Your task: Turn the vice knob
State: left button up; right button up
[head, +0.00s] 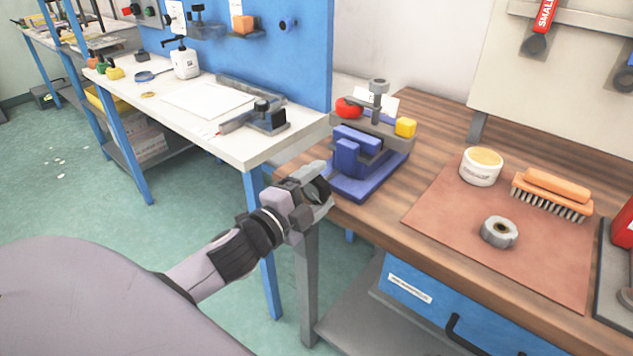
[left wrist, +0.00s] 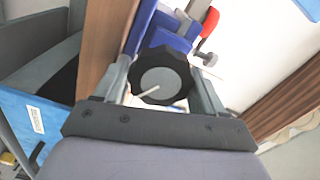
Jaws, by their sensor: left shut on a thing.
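The blue vice (head: 352,185) stands at the left front corner of the wooden bench, with a red part and a yellow part near its top. Its blue body also shows in the left wrist view (left wrist: 172,24). The round black vice knob (left wrist: 163,80) has a grey centre and sits between the two fingers in the left wrist view. My left gripper (head: 319,187) is at the vice's near left side, shut on the knob with one finger on each side. In the head view the gripper mostly hides the knob. My right gripper is not in view.
The wooden bench (head: 440,125) carries a brown mat (head: 440,215) with a white tin (head: 481,168), an orange brush (head: 553,192) and a grey roll (head: 499,233). A white workbench (head: 245,150) stands to the left. A blue drawer (head: 425,305) is below the bench top.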

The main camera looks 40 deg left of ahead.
pick_arm(q)
jog(key=n+p, duration=0.1)
jog(key=n, duration=0.1)
jog(key=n+p, duration=0.3)
jog(key=n, duration=0.1)
jog(key=shift+r, duration=0.3)
jog(key=shift+n+p, duration=1.7)
jog(key=shift+n, duration=0.7)
jog(key=shift+a, duration=0.1)
jog(key=o, duration=1)
jog(key=shift+c, duration=0.2)
jog(key=shift+f, duration=0.1)
jog(key=shift+s, duration=0.5)
jog(key=s, duration=0.6)
jog(key=shift+a+b, duration=0.25)
jog(key=shift+b, duration=0.15)
